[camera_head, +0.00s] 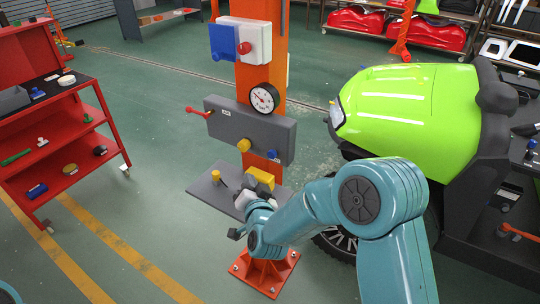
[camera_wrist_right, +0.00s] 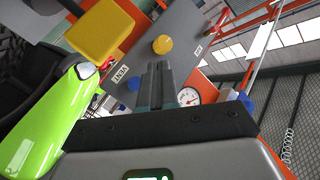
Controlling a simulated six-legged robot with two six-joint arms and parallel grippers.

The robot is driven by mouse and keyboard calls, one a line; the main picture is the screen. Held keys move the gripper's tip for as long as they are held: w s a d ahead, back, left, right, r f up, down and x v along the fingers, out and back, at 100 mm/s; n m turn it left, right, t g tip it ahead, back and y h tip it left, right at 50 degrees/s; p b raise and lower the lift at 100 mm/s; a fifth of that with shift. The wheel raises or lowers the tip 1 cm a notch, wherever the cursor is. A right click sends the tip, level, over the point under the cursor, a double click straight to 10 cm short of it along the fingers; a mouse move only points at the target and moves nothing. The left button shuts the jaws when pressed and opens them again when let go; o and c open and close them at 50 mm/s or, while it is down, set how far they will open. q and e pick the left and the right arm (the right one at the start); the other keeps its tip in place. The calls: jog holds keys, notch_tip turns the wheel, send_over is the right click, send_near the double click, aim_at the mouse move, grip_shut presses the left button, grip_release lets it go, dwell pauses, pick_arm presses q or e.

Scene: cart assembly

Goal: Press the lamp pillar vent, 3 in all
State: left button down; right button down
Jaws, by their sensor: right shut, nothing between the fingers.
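The lamp pillar (camera_head: 263,50) is an orange post carrying a grey box (camera_head: 220,115). The box's front has a yellow knob (camera_head: 243,145) and a blue button (camera_head: 273,154). In the right wrist view a VENT label (camera_wrist_right: 120,73) sits beside the blue button (camera_wrist_right: 133,82), and the yellow knob (camera_wrist_right: 162,44) is further up. My right gripper (camera_wrist_right: 157,72) is shut and empty, its fingers pointing at the panel, apparently short of the button. In the head view its fingertips are hard to make out below the box. My left gripper is not in view.
A grey shelf (camera_head: 207,190) with a yellow block (camera_head: 262,177) juts from the pillar below the box, close to my right wrist. A gauge (camera_head: 263,98) sits on top. A green cart (camera_head: 410,105) stands right, a red tool trolley (camera_head: 70,160) left.

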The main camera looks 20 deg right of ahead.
aim_at(272, 154)
jog(key=shift+w+d, duration=0.8)
jog(key=shift+d, duration=0.25)
jog(key=shift+w+d, duration=0.75)
jog(key=shift+d, duration=0.3)
jog(key=shift+w+d, duration=0.8)
jog(key=shift+d, duration=0.25)
jog(key=shift+w+d+f+b, duration=0.1)
jog(key=shift+w+d+b, duration=0.1)
jog(key=shift+b, duration=0.3)
jog(key=shift+d, duration=0.15)
